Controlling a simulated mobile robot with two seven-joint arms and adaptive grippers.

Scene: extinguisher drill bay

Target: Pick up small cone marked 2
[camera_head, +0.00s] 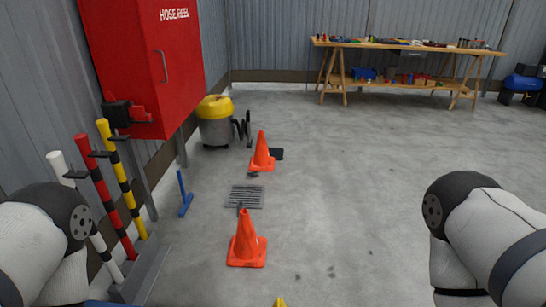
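Two small orange cones stand upright on the concrete floor. The nearer cone (246,242) is left of the middle, low in the picture. The farther cone (262,154) stands beyond a floor grate. No number can be read on either cone, so I cannot tell which is marked 2. A small yellow tip (280,302) shows at the bottom edge; the rest of it is cut off. My arm links show at the left and right edges, but neither gripper is in view.
A red hose reel cabinet (135,60) and a rack with striped poles (121,180) line the left wall. A yellow-topped vacuum (214,120) stands behind them. The floor grate (245,197) lies between the cones. A workbench (405,45) stands at the back.

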